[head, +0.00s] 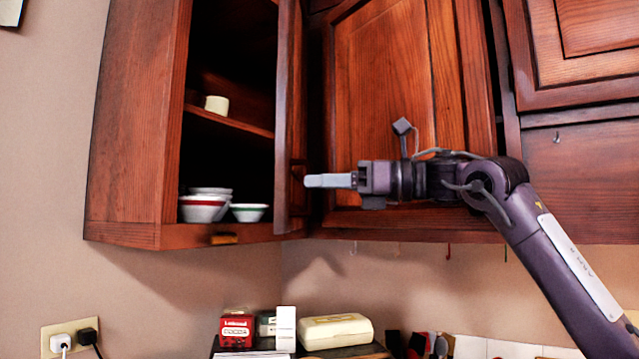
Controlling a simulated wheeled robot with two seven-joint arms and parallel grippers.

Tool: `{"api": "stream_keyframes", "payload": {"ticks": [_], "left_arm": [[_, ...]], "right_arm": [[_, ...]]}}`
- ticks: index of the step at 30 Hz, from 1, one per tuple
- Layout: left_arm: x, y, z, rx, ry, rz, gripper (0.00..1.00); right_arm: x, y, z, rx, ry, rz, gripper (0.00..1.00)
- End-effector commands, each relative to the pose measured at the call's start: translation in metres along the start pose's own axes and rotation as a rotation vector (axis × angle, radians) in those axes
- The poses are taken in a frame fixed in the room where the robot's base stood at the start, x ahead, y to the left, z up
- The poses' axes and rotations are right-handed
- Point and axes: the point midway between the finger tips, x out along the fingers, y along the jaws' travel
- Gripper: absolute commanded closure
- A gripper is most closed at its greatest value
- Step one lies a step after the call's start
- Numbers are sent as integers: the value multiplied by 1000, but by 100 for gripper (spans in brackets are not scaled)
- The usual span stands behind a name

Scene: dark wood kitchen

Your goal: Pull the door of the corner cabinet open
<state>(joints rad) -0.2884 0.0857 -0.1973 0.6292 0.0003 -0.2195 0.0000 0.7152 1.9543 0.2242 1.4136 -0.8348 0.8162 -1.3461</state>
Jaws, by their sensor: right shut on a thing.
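The dark wood cabinet (125,130) on the left stands open, and its inside shelves show. Its door (290,100) is swung out and seen almost edge-on at the right side of the opening. My right gripper (312,181) comes in from the right, its fingers level and pointing left at the door. The fingers are shut on the small dark handle (297,170) of this door, which they partly hide. My left gripper is out of view.
White bowls (203,208) and a cup (217,104) stand inside the cabinet. A closed cabinet door (375,80) is behind my right arm. Below, a red box (236,330) and a cream container (336,331) stand on a surface. Hooks hang under the cabinets.

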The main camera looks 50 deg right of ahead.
Motion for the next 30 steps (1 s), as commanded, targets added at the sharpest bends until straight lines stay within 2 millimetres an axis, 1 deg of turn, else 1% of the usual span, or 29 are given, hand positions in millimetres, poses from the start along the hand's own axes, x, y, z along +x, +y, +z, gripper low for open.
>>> {"api": "stream_keyframes", "payload": {"ticks": [3,4,6,9,20,23,26,29,30], "left_arm": [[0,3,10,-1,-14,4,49],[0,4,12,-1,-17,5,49],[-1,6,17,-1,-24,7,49],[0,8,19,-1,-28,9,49],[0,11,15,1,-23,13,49],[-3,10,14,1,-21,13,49],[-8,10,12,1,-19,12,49],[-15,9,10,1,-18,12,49],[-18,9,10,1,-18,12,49]], "right_arm": [[-1,-2,2,-2,-8,-8,100],[-1,-2,3,-2,-8,-9,88],[-1,-2,3,-2,-8,-8,79],[-1,-2,2,-2,-7,-7,68],[0,-1,2,-1,-4,-4,68],[0,-1,6,-1,-3,-5,68],[-1,-2,20,-2,-2,-8,68],[0,-2,40,-2,0,-9,68],[-1,-2,50,-3,-1,-10,68]]}}
